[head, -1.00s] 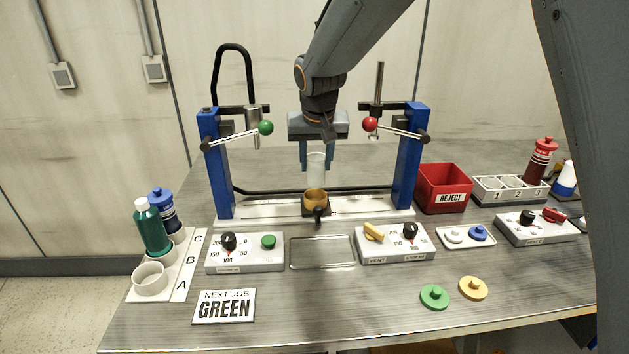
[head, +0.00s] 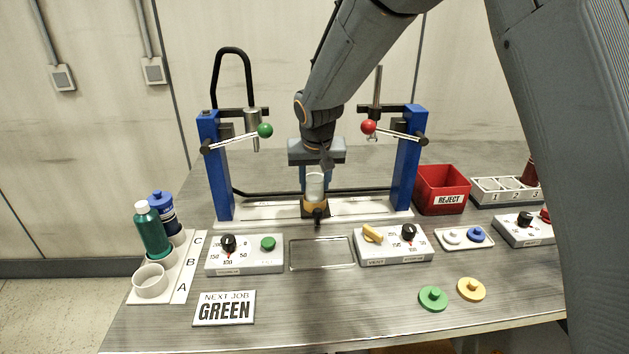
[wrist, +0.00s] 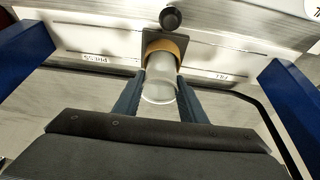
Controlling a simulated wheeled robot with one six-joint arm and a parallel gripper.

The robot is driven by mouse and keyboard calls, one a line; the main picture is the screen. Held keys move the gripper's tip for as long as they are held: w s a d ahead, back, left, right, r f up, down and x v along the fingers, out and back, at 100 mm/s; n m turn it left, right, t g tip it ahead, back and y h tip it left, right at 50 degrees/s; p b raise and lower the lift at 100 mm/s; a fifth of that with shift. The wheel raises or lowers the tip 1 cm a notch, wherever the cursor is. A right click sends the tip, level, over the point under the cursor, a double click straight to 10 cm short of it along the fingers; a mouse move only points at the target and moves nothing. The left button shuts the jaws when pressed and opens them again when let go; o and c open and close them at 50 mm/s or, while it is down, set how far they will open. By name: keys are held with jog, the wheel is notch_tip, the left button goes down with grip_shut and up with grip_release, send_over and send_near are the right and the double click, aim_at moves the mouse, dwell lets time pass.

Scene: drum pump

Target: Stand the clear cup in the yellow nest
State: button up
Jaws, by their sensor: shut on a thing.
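The clear cup (head: 315,187) is upright at the yellow nest (head: 315,208), its lower end at or inside the ring. How deep it sits cannot be told. My gripper (head: 315,182) is shut on the cup from behind. The wrist view shows both dark blue fingers (wrist: 158,98) on either side of the cup (wrist: 160,86). There the cup's far end meets the yellow nest (wrist: 163,50). A black knob (head: 318,214) sticks out at the nest's front.
Blue posts (head: 209,165) (head: 407,165) with a green-ball lever (head: 265,130) and a red-ball lever (head: 368,127) flank my arm. A metal tray (head: 321,254) lies in front, between two control boxes (head: 244,254) (head: 394,245). A red reject bin (head: 441,190) stands at right.

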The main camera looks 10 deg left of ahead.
jog(key=shift+f, duration=0.25)
jog(key=o, duration=1)
jog(key=shift+r, duration=0.3)
jog(key=b+v, duration=0.1)
jog(key=v, duration=1.1)
jog(key=shift+r, duration=0.3)
